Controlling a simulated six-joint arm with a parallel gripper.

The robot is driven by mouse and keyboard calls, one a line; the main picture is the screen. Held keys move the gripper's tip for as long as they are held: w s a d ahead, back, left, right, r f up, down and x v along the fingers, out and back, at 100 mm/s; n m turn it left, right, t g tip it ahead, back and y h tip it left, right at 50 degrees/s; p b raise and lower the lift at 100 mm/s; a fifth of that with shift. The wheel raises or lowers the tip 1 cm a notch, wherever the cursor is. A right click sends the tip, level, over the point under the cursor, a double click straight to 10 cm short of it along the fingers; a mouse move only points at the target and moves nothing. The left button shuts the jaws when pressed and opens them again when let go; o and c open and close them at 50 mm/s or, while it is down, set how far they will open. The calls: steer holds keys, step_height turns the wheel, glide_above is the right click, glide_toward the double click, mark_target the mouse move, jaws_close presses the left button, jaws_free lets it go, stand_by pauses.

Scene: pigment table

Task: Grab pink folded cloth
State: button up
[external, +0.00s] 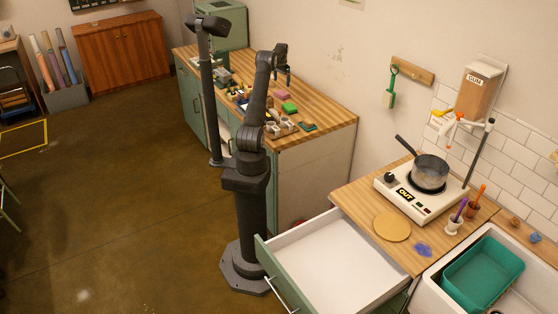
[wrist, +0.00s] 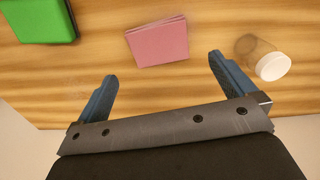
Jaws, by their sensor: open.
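The pink folded cloth (wrist: 158,42) lies flat on the wooden counter in the wrist view, at the upper middle. It also shows as a small pink patch (external: 281,95) on the far counter in the external view. My gripper (wrist: 162,68) is open and empty, with its two blue fingers spread apart. The cloth lies just beyond the fingertips, roughly centred between them, and the fingers do not touch it. In the external view, my gripper (external: 283,76) is above the counter near the cloth.
A green block-like item (wrist: 40,20) lies left of the cloth in the wrist view. A clear jar with a white lid (wrist: 272,65) lies to its right, close to the right finger. The external view shows several small items on the counter (external: 320,113). A drawer (external: 330,262) stands open at front.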

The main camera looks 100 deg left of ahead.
mark_target(282, 93)
steer(key=f, duration=0.9)
steer(key=shift+w+f, duration=0.1)
steer(key=shift+w, duration=0.1)
steer(key=c, duration=0.8)
